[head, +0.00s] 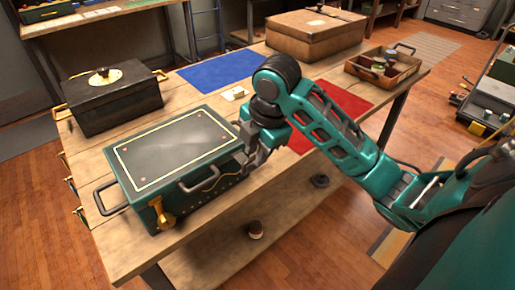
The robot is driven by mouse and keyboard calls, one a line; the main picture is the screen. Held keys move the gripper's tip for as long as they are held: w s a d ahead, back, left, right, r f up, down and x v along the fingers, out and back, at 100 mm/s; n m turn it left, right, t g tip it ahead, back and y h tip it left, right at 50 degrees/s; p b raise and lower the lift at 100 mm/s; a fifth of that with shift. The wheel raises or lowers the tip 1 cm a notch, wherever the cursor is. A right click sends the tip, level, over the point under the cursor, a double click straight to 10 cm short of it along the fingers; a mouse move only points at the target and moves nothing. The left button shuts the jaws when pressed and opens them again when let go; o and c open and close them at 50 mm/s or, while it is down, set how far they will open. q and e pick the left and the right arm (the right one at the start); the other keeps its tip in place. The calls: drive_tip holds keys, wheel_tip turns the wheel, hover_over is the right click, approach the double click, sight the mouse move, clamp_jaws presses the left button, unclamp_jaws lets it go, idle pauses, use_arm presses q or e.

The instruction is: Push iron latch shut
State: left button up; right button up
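A dark green metal box (178,150) with a grey lid panel and a thin yellow outline stands on the wooden table, its lid down. A brass-coloured latch (163,214) hangs at the left part of its front side. I cannot make out a separate iron latch; one at the right end would be hidden by my gripper. My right gripper (252,160) points down at the right end of the box's front, touching it or very close. Whether its fingers are open or shut is not clear. My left gripper is not in view.
Grey handles stick out at the box's left end and front (200,181). A black box (112,97) stands behind it. Blue (222,70) and red (338,103) mats, a brown case (316,34) and an open wooden tray (378,72) occupy the rest of the table (200,232).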

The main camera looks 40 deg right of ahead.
clamp_jaws()
use_arm(q)
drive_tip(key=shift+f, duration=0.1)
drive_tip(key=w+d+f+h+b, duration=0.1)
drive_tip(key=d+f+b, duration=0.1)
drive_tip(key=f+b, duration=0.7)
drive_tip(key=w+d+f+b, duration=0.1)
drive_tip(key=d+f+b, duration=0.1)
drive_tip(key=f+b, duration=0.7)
drive_tip(key=b, duration=0.7)
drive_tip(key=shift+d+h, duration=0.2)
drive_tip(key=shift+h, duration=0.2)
use_arm(e)
drive_tip(key=f+t, duration=0.4)
drive_tip(key=t, duration=0.1)
drive_tip(key=f+t, duration=0.3)
drive_tip(key=t, duration=0.3)
drive_tip(key=f+t+y, duration=0.1)
drive_tip(key=f+t, duration=0.3)
drive_tip(key=t, duration=0.2)
drive_tip(key=shift+w+f, duration=0.3)
drive_tip(key=shift+w, duration=0.05)
use_arm(q)
drive_tip(key=shift+b, duration=0.35)
use_arm(e)
drive_tip(key=shift+r, duration=0.1)
